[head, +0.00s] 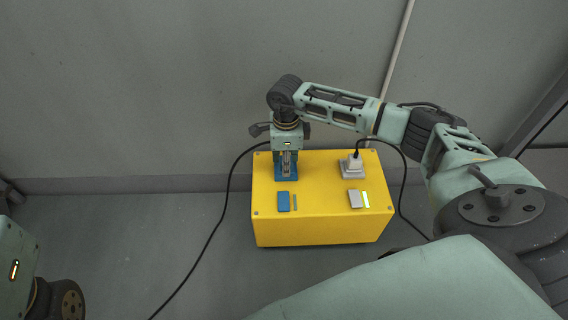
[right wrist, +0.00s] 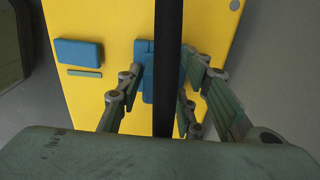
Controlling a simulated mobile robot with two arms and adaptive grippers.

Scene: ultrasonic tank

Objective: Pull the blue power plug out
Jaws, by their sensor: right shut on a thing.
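The yellow box (head: 320,225) stands on the floor by the wall. On its top left is a blue socket (head: 286,178), with the blue plug (right wrist: 149,85) at it. My right gripper (head: 286,168) points straight down over the socket and is shut on the blue plug. In the right wrist view the fingers (right wrist: 163,68) lie on both sides of the plug, and its black cable (right wrist: 168,30) runs across the middle. The fingers and cable hide much of the plug, so I cannot tell how deep it sits. My left gripper is not in view.
A white plug (head: 354,161) sits in a grey socket (head: 352,173) on the right, with its own black cable (head: 403,180). A blue switch (head: 283,201) has a dull indicator beside it; a grey switch (head: 354,199) has a lit green one (head: 365,199). The wall is close behind.

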